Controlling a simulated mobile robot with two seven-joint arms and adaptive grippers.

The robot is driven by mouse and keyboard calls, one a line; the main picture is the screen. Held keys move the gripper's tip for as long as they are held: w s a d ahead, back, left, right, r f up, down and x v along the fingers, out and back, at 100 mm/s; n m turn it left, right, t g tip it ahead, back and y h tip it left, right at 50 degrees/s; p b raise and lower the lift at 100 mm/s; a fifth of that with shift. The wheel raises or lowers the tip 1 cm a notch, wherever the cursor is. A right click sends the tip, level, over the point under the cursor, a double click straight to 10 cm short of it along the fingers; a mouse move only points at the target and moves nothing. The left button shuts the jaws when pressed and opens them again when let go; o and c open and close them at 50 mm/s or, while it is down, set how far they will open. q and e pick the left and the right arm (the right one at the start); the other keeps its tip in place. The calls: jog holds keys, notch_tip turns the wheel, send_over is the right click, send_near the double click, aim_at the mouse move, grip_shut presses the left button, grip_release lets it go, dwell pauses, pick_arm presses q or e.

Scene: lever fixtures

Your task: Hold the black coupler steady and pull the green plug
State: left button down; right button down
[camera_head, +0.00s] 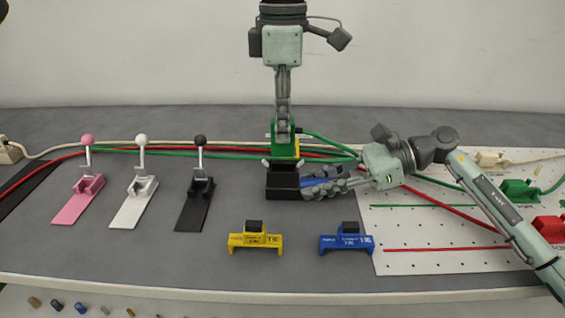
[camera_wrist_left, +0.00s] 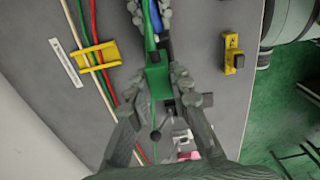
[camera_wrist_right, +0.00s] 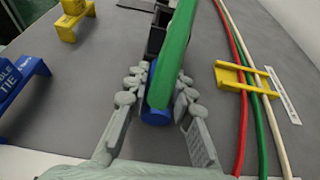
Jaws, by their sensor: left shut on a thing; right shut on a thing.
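The black coupler (camera_head: 284,186) sits on the table at the middle in the head view, with a blue part (camera_head: 321,181) at its right side. The green plug (camera_head: 277,134) stands above or behind the coupler; I cannot tell whether the two are still joined. My left gripper (camera_head: 284,128) comes down from above, shut on the green plug (camera_wrist_left: 157,82). My right gripper (camera_head: 325,187) reaches in from the right, shut on the coupler's blue part (camera_wrist_right: 155,112). In the right wrist view, a green cable (camera_wrist_right: 175,50) passes over it and hides some of the black body.
Pink (camera_head: 80,205), white (camera_head: 136,200) and black (camera_head: 196,203) lever fixtures stand at left. Yellow (camera_head: 255,240) and blue (camera_head: 346,240) cable-tie blocks stand in front. Cables cross behind. A perforated white board (camera_head: 415,261) with green and red connectors lies at right.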

pick_arm(q)
jog(key=shift+r, duration=0.95)
pick_arm(e)
jog(key=c, duration=1.2)
grip_release()
